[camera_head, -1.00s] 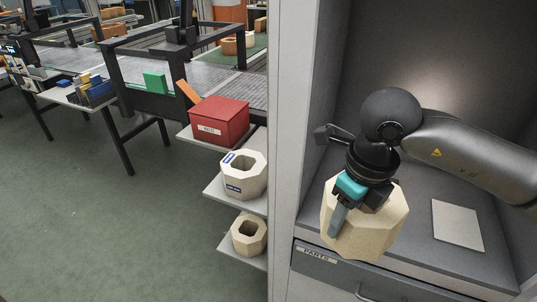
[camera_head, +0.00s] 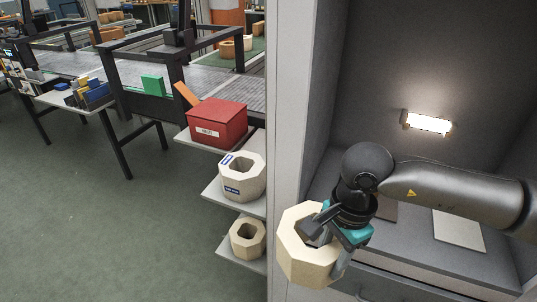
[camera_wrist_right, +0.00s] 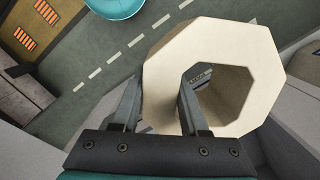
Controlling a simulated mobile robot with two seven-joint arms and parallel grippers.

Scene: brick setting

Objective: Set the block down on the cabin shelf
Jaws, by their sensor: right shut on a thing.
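The block is a cream octagonal ring (camera_head: 295,265) with a hole through it. My right gripper (camera_head: 331,240) is shut on one wall of it, and the block is tilted. In the right wrist view the block (camera_wrist_right: 250,55) shows with one finger of the gripper (camera_wrist_right: 158,105) outside the wall and the other in the hole. The cabin shelf (camera_head: 412,252) is the grey surface inside the cabin at right. The block hangs at the cabin's left front edge, overlapping its left post in the head view. My left gripper is out of view.
A pale square plate (camera_head: 459,230) lies on the shelf's right, and a darker one is partly behind my arm. A lamp (camera_head: 428,123) lights the back wall. Left of the post, side shelves hold a red box (camera_head: 218,122) and two octagonal blocks (camera_head: 242,178) (camera_head: 247,240).

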